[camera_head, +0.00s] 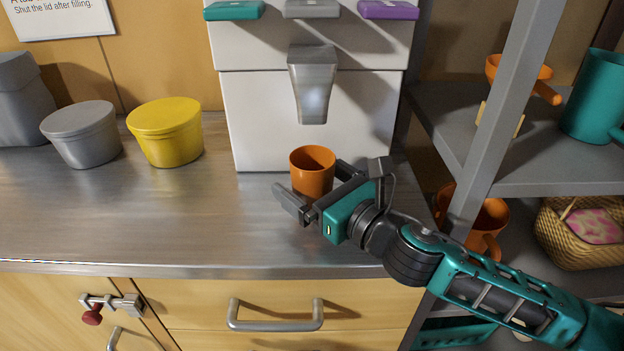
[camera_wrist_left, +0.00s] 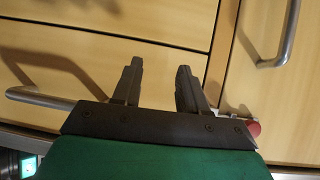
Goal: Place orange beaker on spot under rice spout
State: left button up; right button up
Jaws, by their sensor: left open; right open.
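The orange beaker (camera_head: 312,170) stands upright on the metal counter, in front of the white dispenser and below its grey spout (camera_head: 312,85). My right gripper (camera_head: 308,186) is open at the beaker, with one finger in front of it on the left and the other at its right side. The beaker's lower part is partly hidden by the gripper. I cannot tell whether the fingers touch it. The marked spot under the spout is not visible. My left gripper (camera_wrist_left: 155,85) is open and empty in the left wrist view, in front of the wooden drawers.
A yellow lidded tub (camera_head: 166,132) and a grey lidded tub (camera_head: 82,134) stand left on the counter (camera_head: 130,220). Teal, grey and purple levers jut from the dispenser (camera_head: 245,110). A grey shelf (camera_head: 550,165) with cups and a basket stands at right.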

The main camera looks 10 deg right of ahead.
jog(key=shift+s+r, duration=0.1)
jog(key=shift+r, duration=0.05)
jog(key=b+v, duration=0.1)
jog(key=v, duration=0.9)
jog(key=shift+s+d, duration=0.1)
jog(key=shift+v, duration=0.8)
jog(key=shift+s, duration=0.1)
